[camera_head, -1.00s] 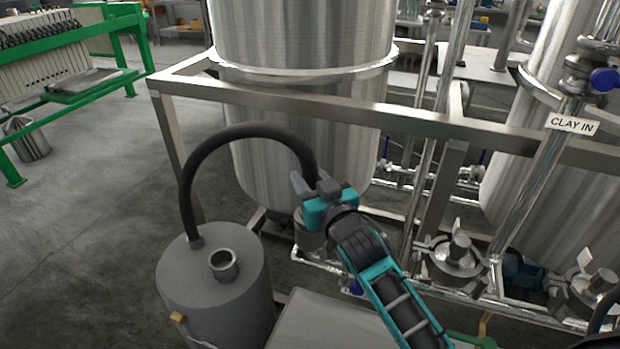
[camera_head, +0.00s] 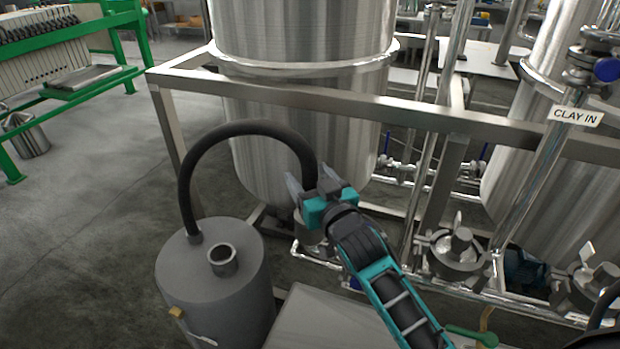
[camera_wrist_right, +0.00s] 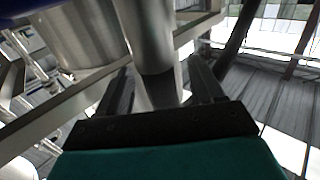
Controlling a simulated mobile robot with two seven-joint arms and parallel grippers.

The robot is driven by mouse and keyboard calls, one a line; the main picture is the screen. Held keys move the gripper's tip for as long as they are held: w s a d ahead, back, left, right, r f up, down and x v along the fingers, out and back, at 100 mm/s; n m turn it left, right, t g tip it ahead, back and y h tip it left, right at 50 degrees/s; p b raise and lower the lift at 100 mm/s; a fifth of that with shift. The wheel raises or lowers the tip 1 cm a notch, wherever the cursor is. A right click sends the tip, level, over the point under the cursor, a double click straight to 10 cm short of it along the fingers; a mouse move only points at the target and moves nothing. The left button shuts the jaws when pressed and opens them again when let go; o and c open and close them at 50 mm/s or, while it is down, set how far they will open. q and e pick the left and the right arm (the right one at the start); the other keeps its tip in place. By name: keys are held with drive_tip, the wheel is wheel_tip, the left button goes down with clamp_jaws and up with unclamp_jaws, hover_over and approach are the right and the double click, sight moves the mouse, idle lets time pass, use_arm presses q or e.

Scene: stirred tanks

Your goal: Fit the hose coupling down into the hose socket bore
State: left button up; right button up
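The black hose (camera_head: 240,130) arches from the top of a grey drum (camera_head: 215,300) and comes down at my right gripper (camera_head: 306,180). The gripper's fingers stand apart on either side of the hose end. In the right wrist view, a grey metal cylinder stands between the fingers (camera_wrist_right: 160,75), with narrow gaps beside it. It looks like the hose coupling, partly hidden by the gripper body. A short grey upright cylinder (camera_head: 304,232), perhaps the hose socket, shows just below the gripper. Its bore, and any seating of the coupling, are hidden. My left gripper is not in view.
A large steel tank (camera_head: 305,110) stands behind the gripper, with a steel frame beam (camera_head: 300,97) across it. Pipes and valves (camera_head: 455,250) fill the right side. The drum has an open collar (camera_head: 223,261).

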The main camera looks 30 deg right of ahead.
drive_tip(key=shift+f, duration=0.15)
drive_tip(key=shift+s, duration=0.25)
use_arm(q)
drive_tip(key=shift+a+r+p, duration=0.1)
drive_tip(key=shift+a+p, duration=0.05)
drive_tip(key=shift+p, duration=0.15)
use_arm(e)
drive_tip(key=s, duration=1.2)
drive_tip(key=shift+s+a, duration=0.2)
drive_tip(key=shift+a, duration=0.15)
use_arm(q)
drive_tip(key=p, duration=0.1)
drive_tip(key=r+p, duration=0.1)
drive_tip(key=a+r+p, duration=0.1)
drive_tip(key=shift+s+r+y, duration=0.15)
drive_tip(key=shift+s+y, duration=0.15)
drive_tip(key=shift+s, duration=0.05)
use_arm(e)
drive_tip(key=s+a+f+n+g+y, duration=0.1)
drive_tip(key=s+a+f+g, duration=0.2)
drive_tip(key=f, duration=0.5)
drive_tip(key=s+a+f+n+g+y, duration=0.2)
drive_tip(key=s+a+f+g, duration=0.2)
drive_tip(key=f, duration=0.5)
drive_tip(key=shift+s, duration=0.85)
